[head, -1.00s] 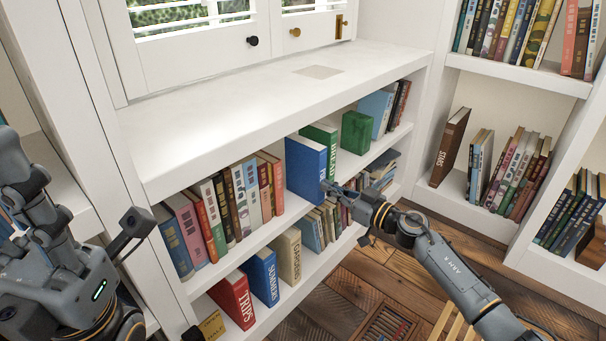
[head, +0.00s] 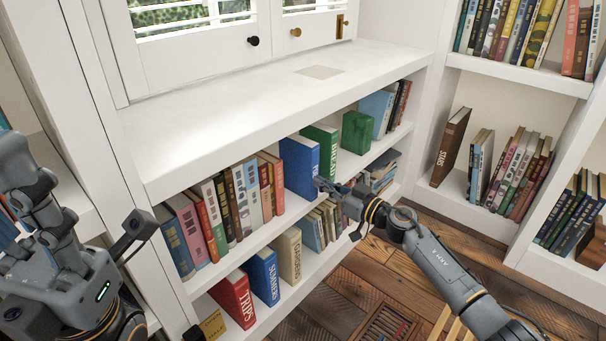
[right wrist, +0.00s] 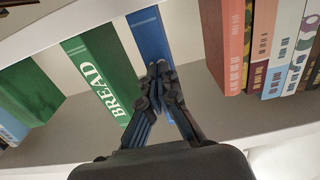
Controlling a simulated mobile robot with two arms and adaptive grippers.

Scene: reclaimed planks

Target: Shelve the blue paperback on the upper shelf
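The blue paperback (head: 300,168) stands upright on the upper of the two shelves under the white counter, between a row of books and a green book (head: 322,150). In the right wrist view its blue spine (right wrist: 146,34) shows beside the green BREAD book (right wrist: 100,75). My right gripper (head: 320,184) is at the lower part of the spine. In the wrist view its fingertips (right wrist: 158,70) are together in front of the spine, not around the book. My left arm is at the left edge; its fingertips cannot be made out clearly.
Several upright books (head: 225,205) fill the shelf to the left. A green block (head: 357,132) stands to the right. The lower shelf holds a red book (head: 233,299), a blue book (head: 264,277) and a tan book (head: 289,256). The white counter (head: 240,110) above is clear.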

